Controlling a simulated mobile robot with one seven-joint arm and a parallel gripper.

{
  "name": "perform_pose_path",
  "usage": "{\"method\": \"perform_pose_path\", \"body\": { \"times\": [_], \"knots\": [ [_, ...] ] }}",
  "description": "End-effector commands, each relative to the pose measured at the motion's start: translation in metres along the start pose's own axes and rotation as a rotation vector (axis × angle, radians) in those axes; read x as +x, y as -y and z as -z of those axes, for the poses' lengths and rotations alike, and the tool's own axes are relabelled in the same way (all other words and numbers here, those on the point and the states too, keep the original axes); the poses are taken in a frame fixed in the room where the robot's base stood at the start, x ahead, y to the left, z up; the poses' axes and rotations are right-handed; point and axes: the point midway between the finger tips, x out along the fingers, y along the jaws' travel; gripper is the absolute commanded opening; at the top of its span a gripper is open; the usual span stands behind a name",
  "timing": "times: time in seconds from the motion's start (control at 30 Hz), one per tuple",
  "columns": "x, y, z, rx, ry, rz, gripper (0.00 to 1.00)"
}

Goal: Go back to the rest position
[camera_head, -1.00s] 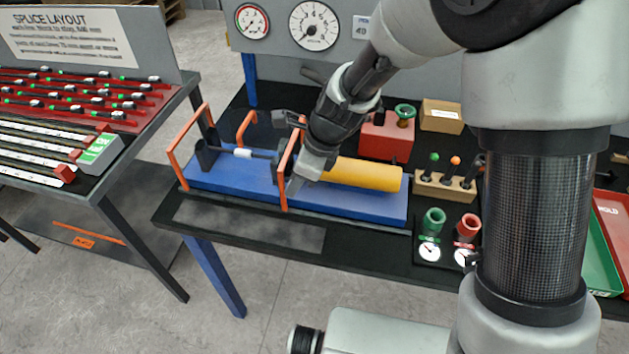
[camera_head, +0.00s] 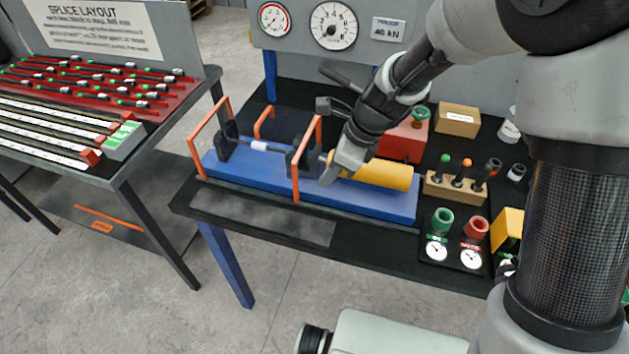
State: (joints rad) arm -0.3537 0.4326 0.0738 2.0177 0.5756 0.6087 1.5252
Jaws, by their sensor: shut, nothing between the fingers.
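My gripper (camera_head: 338,172) is shut and empty in the head view. It is just above the blue test bench (camera_head: 350,199), in front of the left end of the yellow cylinder (camera_head: 388,174). I cannot tell whether it touches the cylinder. My arm reaches down to it from the upper right. A dark bar with a white sleeve (camera_head: 259,146) lies across the left part of the bench, between the orange frames (camera_head: 296,160).
A red pump box (camera_head: 402,142) with a green knob stands behind the cylinder. A wooden holder (camera_head: 455,188) and green and red cups (camera_head: 443,221) stand to the right. The splice layout table (camera_head: 118,172) is on the left. Dials (camera_head: 333,27) hang behind.

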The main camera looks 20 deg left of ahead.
Motion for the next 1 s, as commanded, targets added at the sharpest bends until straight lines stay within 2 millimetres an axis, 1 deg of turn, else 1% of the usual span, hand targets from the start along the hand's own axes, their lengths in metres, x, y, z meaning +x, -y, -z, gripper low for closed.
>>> {"method": "perform_pose_path", "body": {
  "times": [0.03,0.1,0.2,0.3,0.43,0.63,0.67,0.73,0.77,0.87,0.9,0.97,1.0],
  "knots": [
    [-0.015,0.001,-0.001,-0.003,0.0,0.004,0.0],
    [-0.03,0.0,-0.001,-0.001,0.0,0.002,0.0],
    [-0.049,0.0,0.001,0.0,-0.002,0.001,0.0],
    [-0.062,0.0,0.001,0.0,-0.002,-0.001,0.0],
    [-0.071,-0.001,0.001,0.001,-0.003,-0.003,0.0],
    [-0.075,-0.001,0.002,-0.002,-0.004,-0.002,0.0],
    [-0.077,-0.001,0.003,-0.01,-0.005,0.001,0.0],
    [-0.09,-0.002,0.006,-0.058,-0.01,0.018,0.0],
    [-0.098,-0.004,0.009,-0.093,-0.014,0.028,0.0],
    [-0.14,-0.012,0.024,-0.279,-0.048,0.082,0.0],
    [-0.159,-0.018,0.033,-0.377,-0.071,0.107,0.0],
    [-0.189,-0.029,0.048,-0.537,-0.119,0.144,0.0],
    [-0.208,-0.038,0.059,-0.646,-0.157,0.163,0.0]
  ]
}}
